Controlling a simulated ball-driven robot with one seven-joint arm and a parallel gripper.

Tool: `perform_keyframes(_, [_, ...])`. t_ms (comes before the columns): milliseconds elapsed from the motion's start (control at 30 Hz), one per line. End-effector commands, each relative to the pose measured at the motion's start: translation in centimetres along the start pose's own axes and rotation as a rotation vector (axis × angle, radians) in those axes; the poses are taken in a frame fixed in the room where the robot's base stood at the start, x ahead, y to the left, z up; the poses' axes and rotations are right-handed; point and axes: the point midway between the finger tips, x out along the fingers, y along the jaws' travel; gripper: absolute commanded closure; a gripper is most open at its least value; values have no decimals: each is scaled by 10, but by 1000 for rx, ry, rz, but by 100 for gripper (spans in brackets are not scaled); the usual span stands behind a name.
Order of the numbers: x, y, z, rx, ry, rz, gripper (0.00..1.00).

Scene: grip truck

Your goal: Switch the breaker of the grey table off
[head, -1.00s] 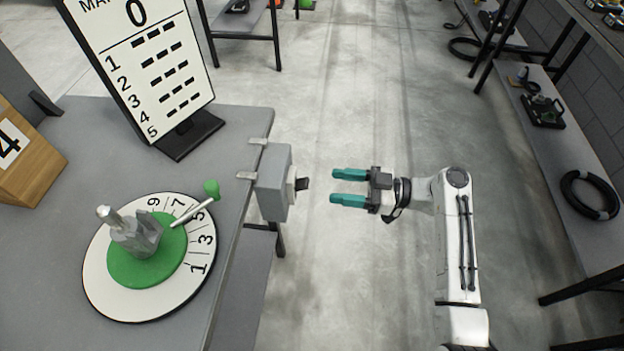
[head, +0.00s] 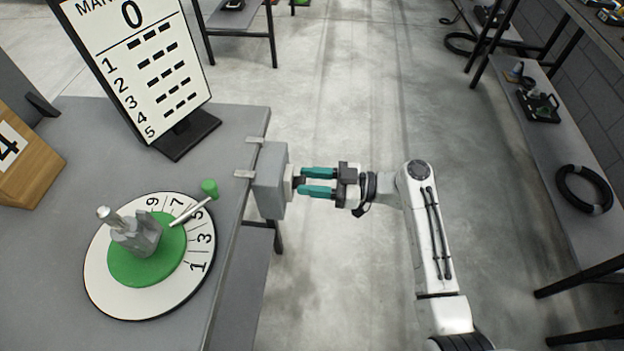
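The grey table (head: 75,130) fills the left side. The breaker is a grey box (head: 270,180) clamped to its right edge, with a pale round plate and a dark switch knob (head: 298,182) facing right. My gripper (head: 303,182) has two teal fingers pointing left at the breaker. The fingers are apart, one on each side of the knob, with their tips at or close to the plate. A gap shows between the fingers. The knob is partly hidden, and I cannot tell whether the fingers touch it.
On the table stand a dial (head: 110,290) with a green disc and lever, a sign board (head: 140,60) marked 0 to 5, and a wooden block (head: 30,180) marked 4. Shelves (head: 560,190) line the right side. The floor between is clear.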

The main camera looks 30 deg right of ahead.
Motion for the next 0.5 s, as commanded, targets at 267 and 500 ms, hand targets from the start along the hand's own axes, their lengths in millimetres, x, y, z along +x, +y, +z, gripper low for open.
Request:
perform_keyframes(267, [0, 0, 0, 0, 0, 0, 88])
perform_keyframes(500, [0, 0, 1, 0, 3, 0, 99])
